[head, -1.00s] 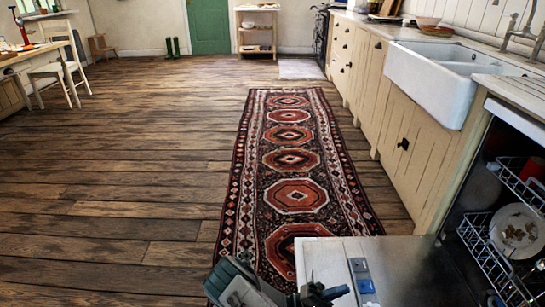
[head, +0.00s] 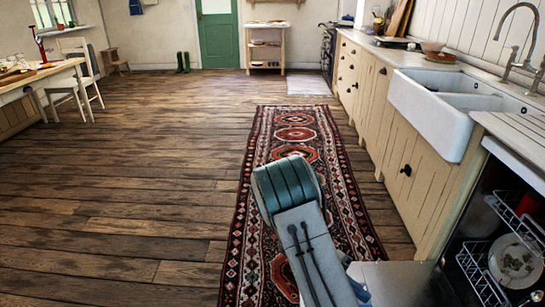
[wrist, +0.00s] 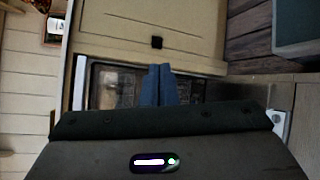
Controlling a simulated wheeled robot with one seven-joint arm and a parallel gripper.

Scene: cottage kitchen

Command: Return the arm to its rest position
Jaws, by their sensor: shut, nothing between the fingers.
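My gripper (wrist: 158,86) shows in the wrist view as two blue fingers pressed together with nothing between them. In the head view my arm rises from the bottom edge in front of the rug, and my gripper is mostly hidden behind it. In the wrist view the fingers point toward a cream cupboard front with a dark knob (wrist: 157,42); they look apart from it.
An open dishwasher at the lower right has a rack (head: 480,270) holding a plate (head: 515,260) and its door (head: 395,283) lowered. A white sink (head: 435,115) is beyond. A patterned rug (head: 345,190) runs along the cupboards. Wooden floor (head: 140,180) at left is clear.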

